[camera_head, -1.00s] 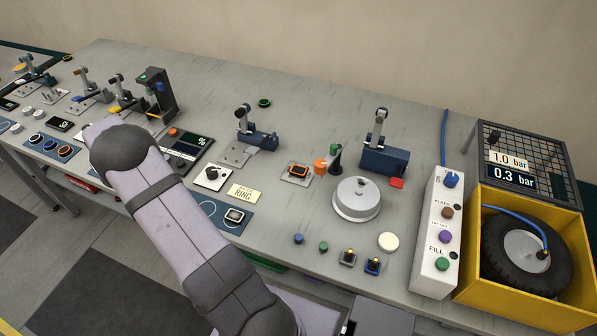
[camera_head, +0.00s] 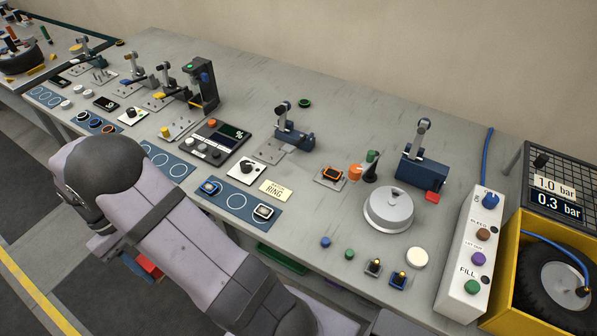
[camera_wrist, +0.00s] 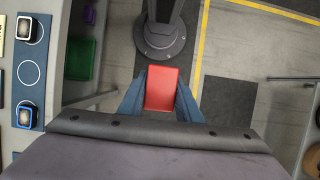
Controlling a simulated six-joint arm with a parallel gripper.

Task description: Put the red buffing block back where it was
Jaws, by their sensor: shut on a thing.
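My gripper (camera_wrist: 162,98) is shut on a red block (camera_wrist: 162,88), held between its two blue fingers in the wrist view. In the head view the block (camera_head: 149,266) shows at the lower left, in front of the bench and below its top, partly hidden by my arm. The wrist view shows floor beneath it. I cannot tell from these frames which spot the block came from.
The grey bench (camera_head: 330,115) carries several clamps, a blue mat (camera_head: 236,201) with rings, a silver dome (camera_head: 389,210) and a white control box (camera_head: 467,255). A green bin (camera_wrist: 80,58) sits under the bench edge. A yellow crate (camera_head: 510,240) holds a tyre.

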